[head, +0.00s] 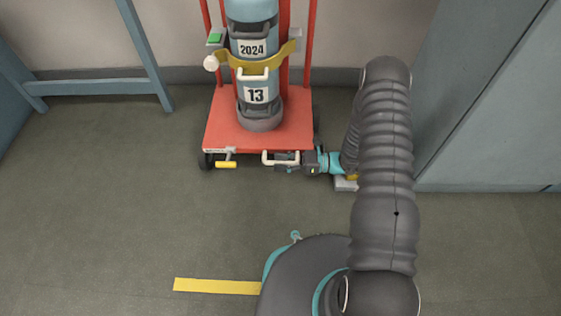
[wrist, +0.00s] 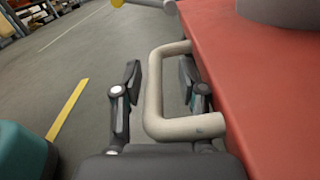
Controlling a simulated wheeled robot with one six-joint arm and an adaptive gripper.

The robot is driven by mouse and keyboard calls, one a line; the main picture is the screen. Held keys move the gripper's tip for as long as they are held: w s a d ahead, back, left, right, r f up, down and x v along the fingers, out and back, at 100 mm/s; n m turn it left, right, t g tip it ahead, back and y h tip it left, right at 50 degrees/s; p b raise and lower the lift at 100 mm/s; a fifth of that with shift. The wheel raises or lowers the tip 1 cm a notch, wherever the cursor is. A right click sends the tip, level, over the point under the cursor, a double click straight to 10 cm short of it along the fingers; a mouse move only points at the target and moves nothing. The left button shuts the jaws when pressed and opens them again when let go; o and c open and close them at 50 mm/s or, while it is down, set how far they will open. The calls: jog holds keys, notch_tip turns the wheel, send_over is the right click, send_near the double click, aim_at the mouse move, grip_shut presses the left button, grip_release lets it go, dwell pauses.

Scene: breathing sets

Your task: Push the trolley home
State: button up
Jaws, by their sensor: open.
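The red trolley (head: 222,128) stands near the back wall and carries a blue-grey cylinder (head: 250,60) marked 2024 and 13, with a yellow strap around it. A beige bar handle (head: 268,161) sticks out from the front edge of its base. My gripper (head: 291,164) is low at this edge, reaching in from the right. In the wrist view the handle (wrist: 153,95) lies between the two open fingers of my gripper (wrist: 160,78), with a gap visible on the left side. The right finger is partly hidden behind the handle.
A yellow pedal (head: 226,164) sits at the base's front left. A yellow floor stripe (head: 215,286) lies in front on clear floor. A blue frame (head: 95,88) stands at the left wall. A grey-blue cabinet (head: 480,100) is on the right.

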jog(key=d, duration=1.1)
jog(key=shift+s+d, duration=0.2)
jog(key=shift+d, duration=0.2)
jog(key=s+f+n+g+h, duration=0.2)
jog(key=s+f+n+g, duration=0.1)
jog(key=s, duration=0.4)
notch_tip(320, 180, up, 5)
jog(key=s+d+n+g+h, duration=0.2)
jog(key=s+n+g+h, duration=0.1)
jog(key=n+h, duration=0.1)
jog(key=s+d+r+n+t+h+p, duration=0.25)
jog(key=r+n+h, duration=0.25)
jog(key=r, duration=0.8)
jog(key=s+d+r+n+t+h+p, duration=0.1)
jog(key=s+d+r+n+h+p, duration=0.3)
jog(key=r, duration=0.9)
jog(key=s+a+r+n+t+h+p, duration=0.1)
jog(key=a+r+t, duration=0.1)
jog(key=r, duration=0.5)
jog(key=s+a+r+n+t+h+p, duration=0.1)
jog(key=s+r+n+t, duration=0.1)
jog(key=r, duration=0.5)
jog(key=s+a+r+n+t+h+p, duration=0.1)
jog(key=a+r+t, duration=0.1)
jog(key=r, duration=0.5)
jog(key=shift+s+a+r+n+t, duration=0.3)
jog(key=shift+s+a+t, duration=0.1)
jog(key=shift+t, duration=0.35)
